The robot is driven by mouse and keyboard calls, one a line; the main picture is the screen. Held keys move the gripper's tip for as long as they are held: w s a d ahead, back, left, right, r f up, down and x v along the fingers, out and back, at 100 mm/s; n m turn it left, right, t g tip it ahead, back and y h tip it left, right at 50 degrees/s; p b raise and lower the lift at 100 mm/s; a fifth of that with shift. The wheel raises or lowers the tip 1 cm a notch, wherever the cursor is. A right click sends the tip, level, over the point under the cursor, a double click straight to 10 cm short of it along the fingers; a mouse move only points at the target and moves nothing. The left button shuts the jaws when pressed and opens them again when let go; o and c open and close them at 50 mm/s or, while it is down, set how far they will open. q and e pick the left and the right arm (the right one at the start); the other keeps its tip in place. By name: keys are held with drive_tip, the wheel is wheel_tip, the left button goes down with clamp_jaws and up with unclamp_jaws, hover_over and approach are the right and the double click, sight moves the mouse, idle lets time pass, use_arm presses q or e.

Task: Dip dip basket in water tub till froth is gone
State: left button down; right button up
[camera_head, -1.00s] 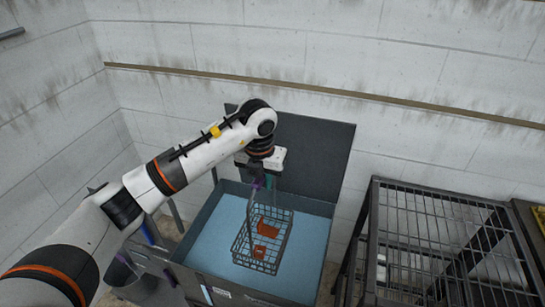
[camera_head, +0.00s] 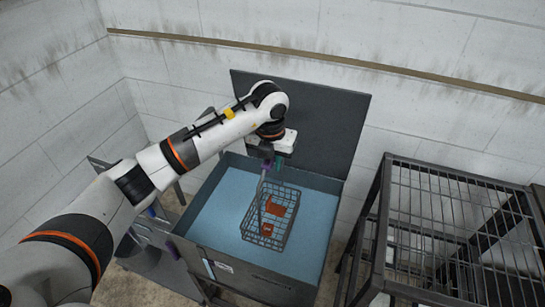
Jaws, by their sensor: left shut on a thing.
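The dip basket (camera_head: 287,232) is a dark wire basket with orange-red pieces (camera_head: 274,208) inside. It is in the water tub (camera_head: 184,218), a grey tub with a raised back panel and light blue water (camera_head: 220,215). My left gripper (camera_head: 266,166) is above the basket's far left end, shut on its upright handle. The fingertips are small and partly hidden by the wrist. I cannot tell how deep the basket sits in the water. No clear froth shows on the water surface. My right gripper is not in view.
A dark metal rack with a wire grid top (camera_head: 450,215) stands to the right of the tub. A grey bin (camera_head: 150,262) is at the tub's left. A pale wall with a brown rail (camera_head: 330,60) is behind.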

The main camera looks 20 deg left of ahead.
sight(273, 217)
use_arm(q)
wheel_tip(273, 217, down, 24)
drive_tip(key=b, duration=1.8)
drive_tip(key=shift+f, duration=0.2)
idle(5.0)
